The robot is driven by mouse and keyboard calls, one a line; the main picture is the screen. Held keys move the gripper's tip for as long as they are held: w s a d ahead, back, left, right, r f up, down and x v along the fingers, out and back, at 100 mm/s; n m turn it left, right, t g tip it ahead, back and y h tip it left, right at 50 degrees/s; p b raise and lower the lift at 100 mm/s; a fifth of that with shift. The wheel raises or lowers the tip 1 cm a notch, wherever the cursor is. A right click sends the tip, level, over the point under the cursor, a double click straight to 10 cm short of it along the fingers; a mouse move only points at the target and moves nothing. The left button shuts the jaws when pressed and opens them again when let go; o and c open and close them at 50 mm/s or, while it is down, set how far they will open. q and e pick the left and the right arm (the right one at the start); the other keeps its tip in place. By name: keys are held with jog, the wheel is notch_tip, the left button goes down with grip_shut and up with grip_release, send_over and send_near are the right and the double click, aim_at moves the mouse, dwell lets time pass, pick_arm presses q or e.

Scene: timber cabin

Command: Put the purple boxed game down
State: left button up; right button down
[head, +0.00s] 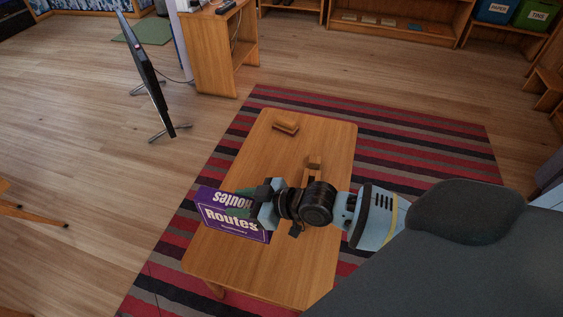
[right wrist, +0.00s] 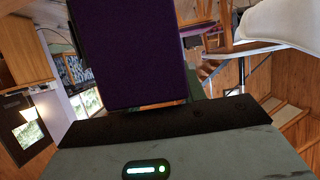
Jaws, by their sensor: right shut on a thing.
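The purple boxed game (head: 229,217) is a flat box with "Routes" lettering in white. In the head view it is over the near left part of the wooden table (head: 237,275). My right gripper (head: 262,205) is shut on its right end. The purple box face (right wrist: 127,50) also fills the upper middle of the right wrist view, held out from the gripper. I cannot tell whether the box touches the table top. My left gripper is in neither view.
A striped rug (head: 420,150) is under the table. A screen on a stand (head: 150,80) is at left, with a wooden cabinet (head: 220,60) behind. The table's near end is clear.

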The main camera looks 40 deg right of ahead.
aim_at(246, 223)
notch_tip(246, 223, down, 5)
jog(key=shift+f+b, duration=0.15)
jog(key=shift+b, duration=0.7)
jog(key=shift+f, duration=0.5)
notch_tip(246, 223, down, 4)
jog(key=shift+r+b, duration=0.15)
jog(key=shift+b, duration=0.7)
jog(key=shift+r, duration=0.1)
jog(key=c, duration=1.2)
grip_release()
jog(key=shift+f, duration=0.25)
jog(key=shift+c, duration=0.2)
jog(key=o, duration=0.4)
